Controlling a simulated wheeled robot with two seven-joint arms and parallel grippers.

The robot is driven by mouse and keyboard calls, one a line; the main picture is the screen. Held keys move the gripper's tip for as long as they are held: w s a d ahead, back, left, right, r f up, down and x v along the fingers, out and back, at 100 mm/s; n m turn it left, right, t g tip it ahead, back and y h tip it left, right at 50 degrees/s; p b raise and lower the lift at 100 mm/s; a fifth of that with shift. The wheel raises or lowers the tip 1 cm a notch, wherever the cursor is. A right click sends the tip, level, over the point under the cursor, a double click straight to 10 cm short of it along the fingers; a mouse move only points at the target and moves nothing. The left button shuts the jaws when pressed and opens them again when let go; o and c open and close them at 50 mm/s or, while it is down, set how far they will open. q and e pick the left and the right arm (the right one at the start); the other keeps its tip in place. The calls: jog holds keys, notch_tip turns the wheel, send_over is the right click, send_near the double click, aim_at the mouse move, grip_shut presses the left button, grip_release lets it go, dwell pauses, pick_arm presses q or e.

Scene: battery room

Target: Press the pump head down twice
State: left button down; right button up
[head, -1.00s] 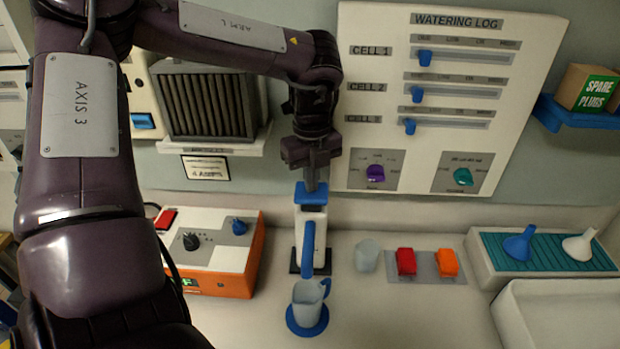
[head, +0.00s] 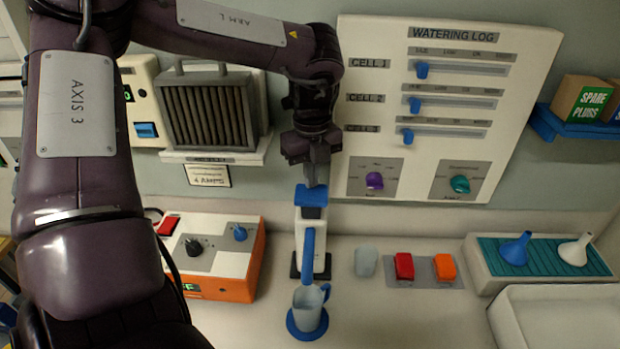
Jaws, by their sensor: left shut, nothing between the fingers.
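The dispenser (head: 311,240) is a white upright body on a dark base, with a blue pump head (head: 315,195) on top and a blue spout curving down its front. A grey mug (head: 307,301) stands under the spout on a round blue coaster (head: 307,328). My left gripper (head: 317,184) is shut and empty, pointing down with its fingertips right at the top of the pump head. I cannot tell whether they touch it or sit just above. My right gripper is not in view.
An orange-and-white control box (head: 217,255) stands left of the dispenser. A clear cup (head: 366,261) and a panel with red (head: 404,266) and orange (head: 445,267) switches are on the right. The watering log board (head: 450,110) is on the wall behind.

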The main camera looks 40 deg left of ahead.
aim_at(311, 192)
pick_arm(q)
jog(key=shift+f, duration=0.2)
jog(key=shift+s+f+b, duration=0.1)
jog(key=shift+f+b, duration=2.3)
jog(key=shift+f, duration=0.3)
jog(key=shift+r, duration=0.2)
jog(key=shift+r+p, duration=2.05)
jog(key=shift+r, duration=0.65)
notch_tip(311, 192, up, 6)
jog(key=p, duration=0.4)
